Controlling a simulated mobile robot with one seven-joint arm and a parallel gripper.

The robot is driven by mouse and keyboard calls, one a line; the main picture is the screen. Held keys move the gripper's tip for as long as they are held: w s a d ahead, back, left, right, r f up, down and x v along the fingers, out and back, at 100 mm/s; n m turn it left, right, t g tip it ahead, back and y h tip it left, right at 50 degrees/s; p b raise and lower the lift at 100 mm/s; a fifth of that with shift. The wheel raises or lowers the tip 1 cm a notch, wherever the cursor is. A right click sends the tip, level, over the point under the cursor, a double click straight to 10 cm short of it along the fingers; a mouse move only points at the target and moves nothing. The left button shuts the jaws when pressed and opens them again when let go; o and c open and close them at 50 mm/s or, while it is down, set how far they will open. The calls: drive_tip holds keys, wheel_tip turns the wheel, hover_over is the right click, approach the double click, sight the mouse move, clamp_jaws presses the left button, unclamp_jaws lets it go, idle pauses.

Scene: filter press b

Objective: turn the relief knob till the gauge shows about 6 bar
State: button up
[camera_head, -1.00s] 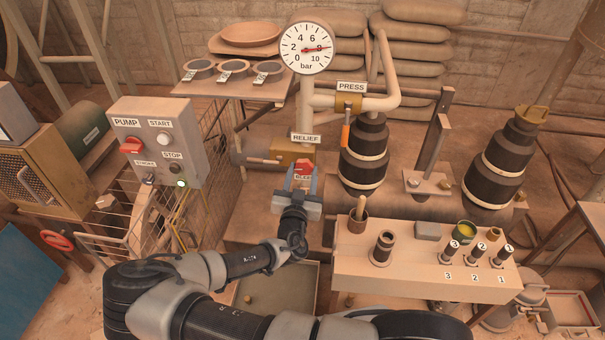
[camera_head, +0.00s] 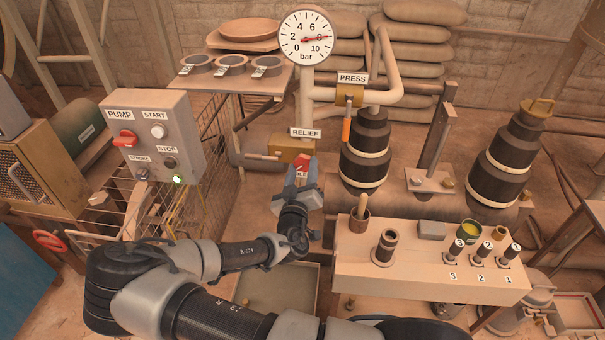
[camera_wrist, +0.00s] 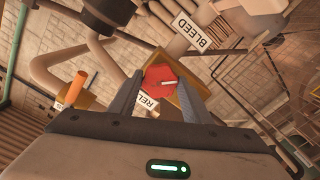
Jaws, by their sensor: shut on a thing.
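The red relief knob (camera_head: 302,164) sits on a brass block (camera_head: 287,148) under the RELIEF label (camera_head: 305,133). My gripper (camera_head: 304,172) reaches it from the front and is shut on it. In the wrist view the knob (camera_wrist: 160,79), with a white pointer mark, lies between the two grey fingers (camera_wrist: 158,92). The fingers partly hide the knob in the head view. The round white gauge (camera_head: 306,38) stands above on the pipe. Its red needle points right, close to the 8 mark.
The pump box (camera_head: 158,137) with a red switch and a lit green lamp stands left. The orange-handled PRESS valve (camera_head: 346,130) is close to the right of the knob. A pale bench (camera_head: 400,275) with numbered sockets lies front right.

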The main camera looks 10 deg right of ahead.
drive_tip(key=n+b, duration=0.1)
drive_tip(key=n, duration=0.2)
drive_tip(key=shift+f+n, duration=0.1)
drive_tip(key=shift+n, duration=0.3)
drive_tip(key=shift+n+b, duration=0.8)
drive_tip(key=shift+n, duration=1.1)
drive_tip(key=o, duration=1.1)
drive_tip(key=shift+c, duration=0.2)
drive_tip(key=p+v, duration=0.1)
drive_tip(key=v, duration=1.6)
drive_tip(key=shift+s+r+p, duration=0.2)
drive_tip(key=shift+s+p, duration=0.05)
drive_tip(key=shift+p, duration=0.05)
